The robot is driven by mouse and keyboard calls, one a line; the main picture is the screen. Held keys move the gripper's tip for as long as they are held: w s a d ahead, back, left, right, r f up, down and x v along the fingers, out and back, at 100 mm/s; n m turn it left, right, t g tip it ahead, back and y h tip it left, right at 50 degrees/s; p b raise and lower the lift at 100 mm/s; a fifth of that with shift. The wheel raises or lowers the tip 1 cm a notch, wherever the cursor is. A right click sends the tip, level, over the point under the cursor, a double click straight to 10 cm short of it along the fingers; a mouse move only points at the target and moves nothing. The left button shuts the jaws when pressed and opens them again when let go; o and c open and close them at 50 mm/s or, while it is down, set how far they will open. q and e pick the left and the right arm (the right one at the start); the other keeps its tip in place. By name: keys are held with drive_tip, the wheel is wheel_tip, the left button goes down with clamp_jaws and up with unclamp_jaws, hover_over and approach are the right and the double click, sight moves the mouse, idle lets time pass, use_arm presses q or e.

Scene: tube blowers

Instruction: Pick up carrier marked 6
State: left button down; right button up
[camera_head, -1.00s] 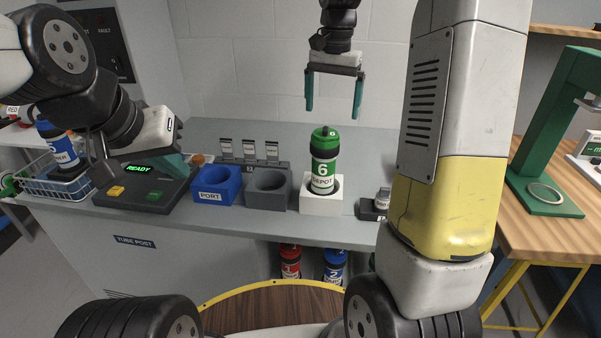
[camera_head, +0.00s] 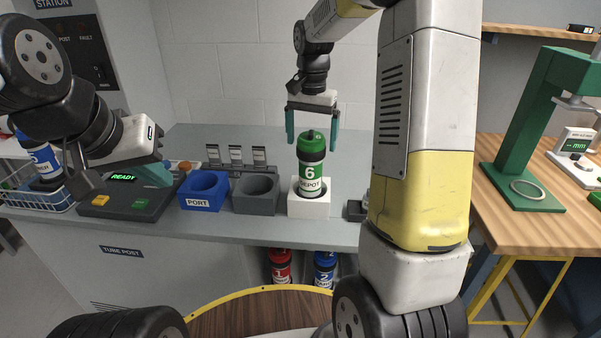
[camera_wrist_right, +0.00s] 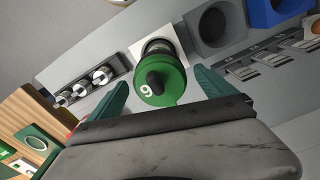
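The carrier marked 6 (camera_head: 311,168) has a green lid and a white label reading DEPOT. It stands upright in a white square holder (camera_head: 309,208) on the grey counter. My right gripper (camera_head: 312,142) is open and points down, its teal fingers either side of the carrier's lid. In the right wrist view the carrier's green lid (camera_wrist_right: 160,82) lies between the open fingertips with gaps on both sides. My left gripper (camera_head: 158,174) is at the left over the READY panel; only part of its teal fingers shows, so its opening is unclear.
A blue PORT holder (camera_head: 204,192) and a grey holder (camera_head: 256,195) stand left of the white one. Small card stands (camera_head: 236,155) are behind. A wire basket (camera_head: 40,198) holds a blue carrier at far left. Red (camera_head: 280,265) and blue (camera_head: 325,268) carriers stand under the counter.

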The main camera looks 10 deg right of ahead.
clamp_jaws()
